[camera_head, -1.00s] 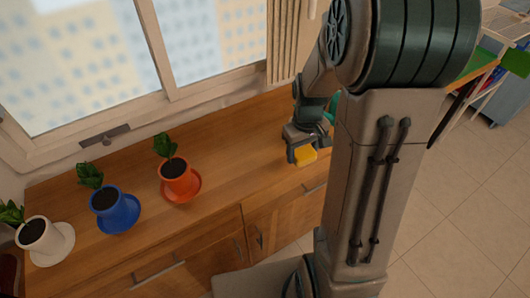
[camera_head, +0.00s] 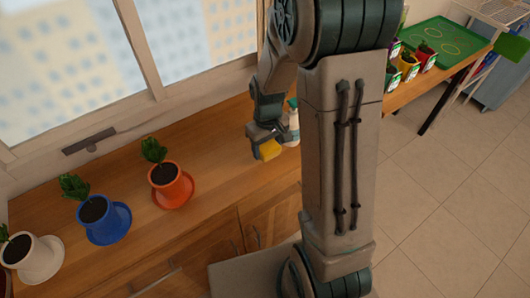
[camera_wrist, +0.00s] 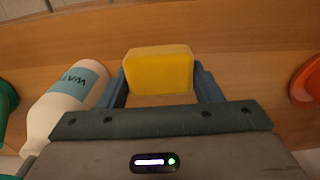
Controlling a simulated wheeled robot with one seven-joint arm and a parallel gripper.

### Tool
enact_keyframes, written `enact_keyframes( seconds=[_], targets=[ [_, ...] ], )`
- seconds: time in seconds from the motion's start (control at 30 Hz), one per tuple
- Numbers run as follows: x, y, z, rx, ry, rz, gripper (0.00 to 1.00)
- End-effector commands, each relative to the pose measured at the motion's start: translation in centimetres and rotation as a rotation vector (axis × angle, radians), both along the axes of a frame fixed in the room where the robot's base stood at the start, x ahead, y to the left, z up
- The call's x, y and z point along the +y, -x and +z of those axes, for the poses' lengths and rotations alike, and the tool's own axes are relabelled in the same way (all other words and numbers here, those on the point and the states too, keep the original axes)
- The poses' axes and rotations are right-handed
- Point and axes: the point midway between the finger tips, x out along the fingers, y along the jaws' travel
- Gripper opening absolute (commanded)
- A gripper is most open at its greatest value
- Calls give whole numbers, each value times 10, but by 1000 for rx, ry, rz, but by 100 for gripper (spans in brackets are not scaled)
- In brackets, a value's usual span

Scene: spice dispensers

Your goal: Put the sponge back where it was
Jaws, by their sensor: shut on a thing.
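The yellow sponge (camera_wrist: 158,71) is held between the two fingers of my gripper (camera_wrist: 160,92) in the wrist view. In the head view the sponge (camera_head: 268,149) shows below my gripper (camera_head: 264,136), over the wooden counter (camera_head: 222,160) near its front edge. I cannot tell exactly how far the sponge is above the wood. No mark of the sponge's former place shows.
A white bottle (camera_wrist: 72,95) with a blue label stands close beside my gripper; it also shows in the head view (camera_head: 293,122). Orange (camera_head: 164,174), blue (camera_head: 95,209) and white (camera_head: 22,254) plant pots stand on saucers to the left. Bare counter lies between the orange pot and my gripper.

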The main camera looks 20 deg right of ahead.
Motion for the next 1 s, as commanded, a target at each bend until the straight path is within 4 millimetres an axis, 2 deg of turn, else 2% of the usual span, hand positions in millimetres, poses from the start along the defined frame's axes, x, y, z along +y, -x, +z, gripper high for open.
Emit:
enact_keyframes(
  seconds=[0.17, 0.4, 0.5, 0.9, 0.93, 1.0],
  targets=[
    [6, -5, -8, 1, 0, -2, 37],
    [6, -4, -38, 3, 0, -2, 37],
    [6, -5, -44, 1, 0, -3, 37],
    [6, -5, -50, 0, 0, -3, 37],
    [5, -5, -50, 0, 0, -3, 61],
    [5, -5, -48, 0, 0, -3, 80]
  ],
)
